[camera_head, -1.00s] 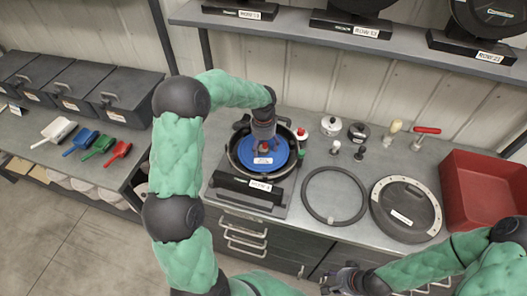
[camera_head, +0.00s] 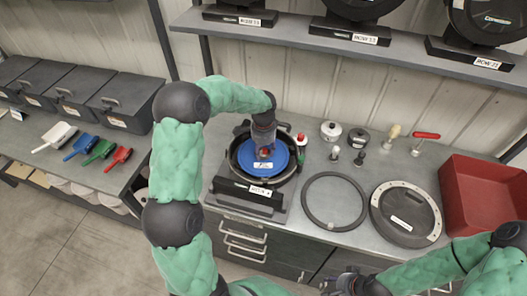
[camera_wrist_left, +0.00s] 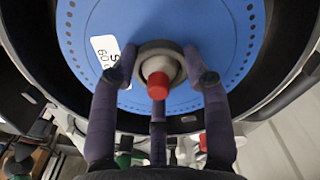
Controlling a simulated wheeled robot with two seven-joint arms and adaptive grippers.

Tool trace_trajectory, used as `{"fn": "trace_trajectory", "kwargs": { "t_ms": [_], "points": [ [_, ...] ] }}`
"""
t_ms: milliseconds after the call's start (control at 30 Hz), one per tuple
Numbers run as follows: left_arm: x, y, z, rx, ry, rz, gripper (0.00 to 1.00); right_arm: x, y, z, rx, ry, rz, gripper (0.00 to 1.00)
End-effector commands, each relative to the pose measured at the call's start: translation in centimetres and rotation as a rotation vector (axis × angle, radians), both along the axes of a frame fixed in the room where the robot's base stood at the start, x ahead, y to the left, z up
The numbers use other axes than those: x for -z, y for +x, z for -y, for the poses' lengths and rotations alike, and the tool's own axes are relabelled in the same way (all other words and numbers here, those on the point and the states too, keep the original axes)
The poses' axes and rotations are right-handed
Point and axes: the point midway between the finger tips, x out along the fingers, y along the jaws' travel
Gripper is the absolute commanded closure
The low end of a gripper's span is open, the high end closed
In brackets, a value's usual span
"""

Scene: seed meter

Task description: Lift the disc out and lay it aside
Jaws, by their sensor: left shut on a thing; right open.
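The blue disc (camera_head: 247,160) has a white label and a ring of small holes. It sits within the rim of the round black seed meter housing (camera_head: 233,168), and I cannot tell whether it is raised. My left gripper (camera_head: 264,151) reaches down from above and is shut on the disc's central hub. In the left wrist view, the fingers surround the grey hub (camera_wrist_left: 148,51) with its red tip, in front of the blue disc (camera_wrist_left: 215,30). My right gripper (camera_head: 333,285) is open and empty at the bottom edge, away from the meter.
A black ring (camera_head: 308,205) and a round dark cover (camera_head: 384,220) lie right of the meter. A red bin (camera_head: 485,195) stands at far right. Small jars and tools stand behind. Coloured scoops (camera_head: 98,150) lie on the left bench. Little bare counter separates these things.

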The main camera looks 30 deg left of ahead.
Motion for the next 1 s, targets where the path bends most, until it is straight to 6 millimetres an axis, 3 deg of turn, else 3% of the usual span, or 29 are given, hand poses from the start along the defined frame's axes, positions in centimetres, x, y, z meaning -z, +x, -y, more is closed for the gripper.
{"fn": "trace_trajectory", "kwargs": {
  "t_ms": [267,600,1000],
  "points": [
    [-3.3,0.0,0.0,0.000,0.000,0.003,0.84,-2.5,0.0,0.0,0.000,0.000,0.000,0.56],
    [-9.3,-4.2,2.7,0.003,0.001,0.003,0.84,-5.9,0.0,0.0,0.000,0.000,0.000,0.56],
    [-12.0,-10.5,6.7,0.001,0.000,0.003,0.84,-7.0,0.0,0.0,0.000,0.000,0.000,0.56]
  ]
}}
